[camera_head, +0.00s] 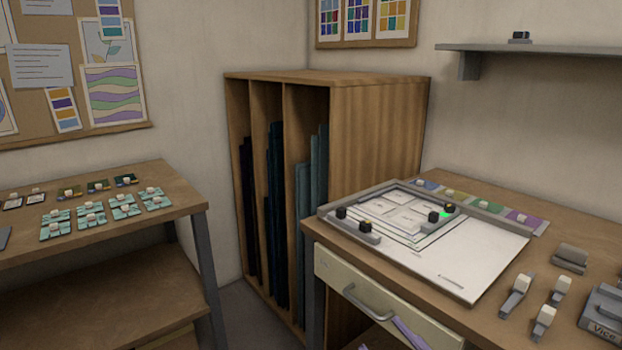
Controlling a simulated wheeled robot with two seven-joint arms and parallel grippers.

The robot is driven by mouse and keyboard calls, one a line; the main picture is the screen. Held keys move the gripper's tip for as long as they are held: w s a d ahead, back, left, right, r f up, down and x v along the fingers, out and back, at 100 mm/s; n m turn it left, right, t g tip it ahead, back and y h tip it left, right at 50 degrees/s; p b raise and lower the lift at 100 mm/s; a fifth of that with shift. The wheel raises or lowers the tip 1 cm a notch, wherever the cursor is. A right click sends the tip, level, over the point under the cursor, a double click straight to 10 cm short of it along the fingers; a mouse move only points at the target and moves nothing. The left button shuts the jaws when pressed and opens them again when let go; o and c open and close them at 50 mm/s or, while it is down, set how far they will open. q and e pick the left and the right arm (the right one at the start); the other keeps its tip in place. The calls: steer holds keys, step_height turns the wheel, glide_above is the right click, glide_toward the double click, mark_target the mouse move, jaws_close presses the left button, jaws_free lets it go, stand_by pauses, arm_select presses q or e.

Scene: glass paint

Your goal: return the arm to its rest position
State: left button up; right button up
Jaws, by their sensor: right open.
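Neither of my arms nor either gripper shows in the head view, so I cannot see their pose. A workbench (570,225) stands at the right. On it lies a white board (480,262) with a grey frame and a panel of several outlined pieces (405,217). Several small black-knobbed blocks (368,228) sit around that panel, and a small green glow shows near its right side.
Several white-topped tools (515,295) and a vice (605,315) lie at the bench's right. A drawer (375,300) is in its front. A wooden rack (375,125) holds dark sheets. A left table (100,245) bears several small tiles. A shelf (560,48) juts from the wall.

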steer(key=s+d+f+m+g+h, duration=0.2)
steer(key=s+f+m+h, duration=0.15)
steer(key=f, duration=0.65)
steer(key=s+d+f+m+g+h, duration=0.2)
steer(key=s+f+m+h, duration=0.15)
steer(key=f, duration=0.55)
steer(key=s+f+m+g+h, duration=0.1)
steer(key=s+f+m+g, duration=0.2)
steer(key=s+f, duration=0.8)
steer(key=shift+s+f+g+h, duration=0.35)
steer(key=shift+f+g, duration=0.2)
steer(key=shift+g, duration=0.35)
